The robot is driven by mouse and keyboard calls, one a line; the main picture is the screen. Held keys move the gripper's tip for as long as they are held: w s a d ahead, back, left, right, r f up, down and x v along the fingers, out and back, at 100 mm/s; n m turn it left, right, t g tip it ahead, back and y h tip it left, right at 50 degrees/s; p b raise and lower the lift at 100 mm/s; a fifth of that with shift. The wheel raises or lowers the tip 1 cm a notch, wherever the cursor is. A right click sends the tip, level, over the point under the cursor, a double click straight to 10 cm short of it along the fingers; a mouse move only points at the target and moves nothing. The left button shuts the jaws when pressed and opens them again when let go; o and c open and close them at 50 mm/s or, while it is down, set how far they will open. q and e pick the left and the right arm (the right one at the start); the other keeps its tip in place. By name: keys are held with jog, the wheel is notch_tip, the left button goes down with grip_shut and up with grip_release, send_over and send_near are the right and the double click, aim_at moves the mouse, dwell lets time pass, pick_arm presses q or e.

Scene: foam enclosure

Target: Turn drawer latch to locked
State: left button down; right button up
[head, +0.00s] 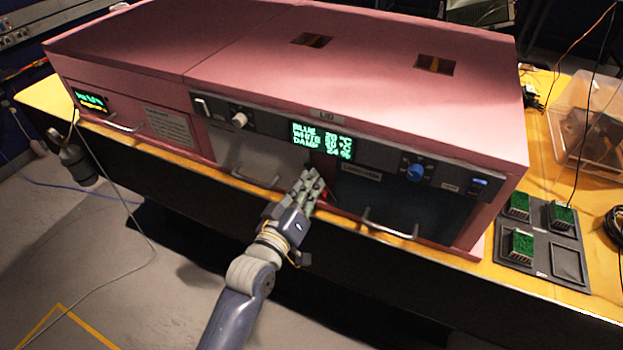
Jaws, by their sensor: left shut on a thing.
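The pink foam enclosure (400,75) stands on the yellow-topped bench. Its front has a light drawer (250,155) on the left and a dark drawer (400,200) on the right, each with a bar handle. My left gripper (311,180) is at the strip between these two drawers, its fingers shut at the front face. A small red part (324,194) shows just right of the fingers and seems to belong to the drawer latch. The fingers hide most of the latch, so I cannot tell how it is turned. My right gripper is not in view.
The dark drawer's handle (390,230) sticks out right of my gripper, the light drawer's handle (255,179) left of it. A green-lit display (322,141) sits above. A dark tray (540,240) with green blocks and a clear bin (585,125) stand at right.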

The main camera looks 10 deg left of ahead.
pick_arm(q)
jog(key=n, duration=0.3)
jog(key=f+n+p, duration=0.1)
jog(key=n, duration=0.3)
jog(key=a+n+p, duration=0.1)
jog(key=n, duration=0.2)
jog(key=shift+w+f+n, duration=0.15)
jog(key=shift+f+n, duration=0.1)
jog(key=shift+n, duration=0.05)
dwell(0.4)
jog(key=c, duration=1.7)
grip_release()
jog(key=shift+f, duration=0.1)
jog(key=v, duration=1.2)
